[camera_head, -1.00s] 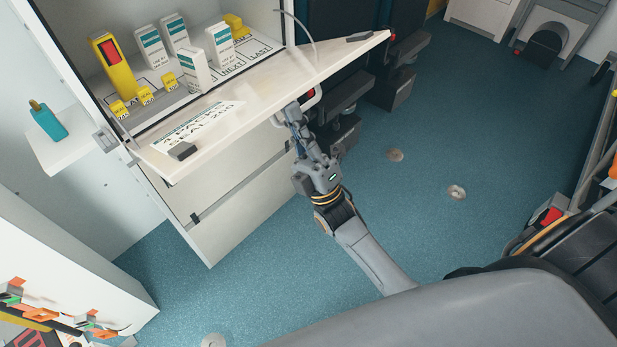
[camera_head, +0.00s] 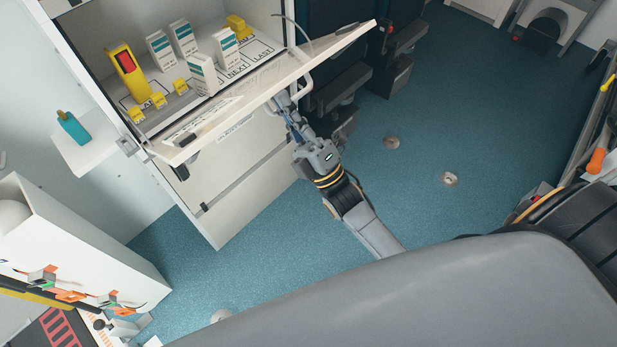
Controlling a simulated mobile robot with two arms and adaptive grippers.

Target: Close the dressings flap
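The dressings flap (camera_head: 258,90) is a white panel hinged along the bottom of an open cabinet compartment. It is partly raised, tilted with its outer edge toward me, and the compartment is still open above it. My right gripper (camera_head: 282,102) is at the underside of the flap, beside the handle. Its fingertips are small and partly hidden there, so I cannot tell whether they grip the handle. My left gripper is out of view.
White and teal boxes (camera_head: 202,75), a yellow item with a red panel (camera_head: 127,72) and small yellow tags stand inside the compartment. A teal bottle (camera_head: 72,126) stands on a side shelf (camera_head: 88,154). Dark seats (camera_head: 340,88) are right of the cabinet. The blue floor (camera_head: 420,130) is largely clear.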

